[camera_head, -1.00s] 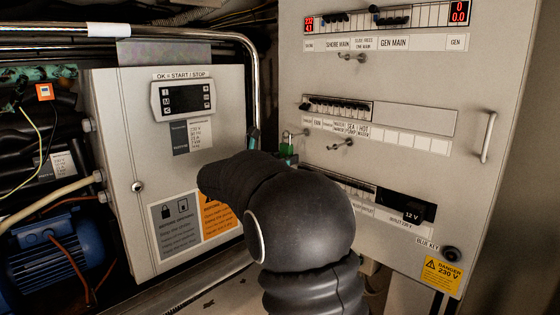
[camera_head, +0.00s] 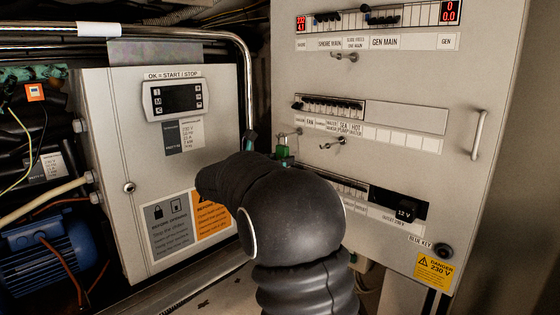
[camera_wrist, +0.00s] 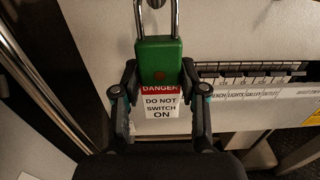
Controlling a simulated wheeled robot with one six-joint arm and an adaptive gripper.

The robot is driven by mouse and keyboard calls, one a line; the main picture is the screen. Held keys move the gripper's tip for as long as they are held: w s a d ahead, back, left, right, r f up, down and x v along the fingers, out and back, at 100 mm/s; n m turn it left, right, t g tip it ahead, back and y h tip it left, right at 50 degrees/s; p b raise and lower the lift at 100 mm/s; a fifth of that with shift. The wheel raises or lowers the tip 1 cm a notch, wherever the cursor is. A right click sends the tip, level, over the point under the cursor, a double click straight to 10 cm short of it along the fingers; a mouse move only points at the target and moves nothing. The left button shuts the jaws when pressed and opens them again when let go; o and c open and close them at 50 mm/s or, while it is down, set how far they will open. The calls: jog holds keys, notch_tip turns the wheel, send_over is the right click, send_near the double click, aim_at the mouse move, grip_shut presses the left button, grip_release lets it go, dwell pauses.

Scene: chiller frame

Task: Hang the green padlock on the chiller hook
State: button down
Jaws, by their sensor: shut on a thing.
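The green padlock (camera_wrist: 159,60) is upright between the fingertips of my gripper (camera_wrist: 160,80), which is shut on its body. Its metal shackle points up and runs out of the top of the wrist view. A red-and-white "DANGER DO NOT SWITCH ON" tag (camera_wrist: 162,103) shows just below the body. In the head view the padlock (camera_head: 283,151) is small, in front of the left edge of the switch panel (camera_head: 400,90), partly hidden by my arm. Several small metal hooks sit on the panel, one at upper middle (camera_head: 345,57), one lower (camera_head: 333,144). I cannot tell which is the chiller hook.
A grey control box (camera_head: 120,130) with a display stands left of the panel. A metal pipe (camera_head: 248,80) runs down between them. A blue motor (camera_head: 45,265) is at lower left. The panel has a vertical handle (camera_head: 479,135) on its right side.

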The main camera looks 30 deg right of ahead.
jog(key=c, duration=0.5)
grip_release()
jog(key=shift+c, duration=0.2)
jog(key=v, duration=1.2)
jog(key=s+a+f+m+g+y, duration=0.1)
jog(key=s+f+m+g+y, duration=0.1)
jog(key=s+f+m+y, duration=0.45)
jog(key=s+a+f+m+g+y, duration=0.1)
jog(key=s+f+m, duration=0.15)
jog(key=f, duration=0.65)
jog(key=s+a+m+y, duration=0.2)
jog(key=s+m+y, duration=0.1)
jog(key=s, duration=0.5)
jog(key=s+a+m+t+y, duration=0.1)
jog(key=s+a+m+y, duration=0.2)
jog(key=s+m, duration=0.2)
jog(key=s+a+m+t+y, duration=0.1)
jog(key=s+m, duration=0.4)
jog(key=s, duration=0.7)
jog(key=shift+a+f+y, duration=0.4)
jog(key=shift+a+y, duration=0.3)
jog(key=shift+y, duration=0.55)
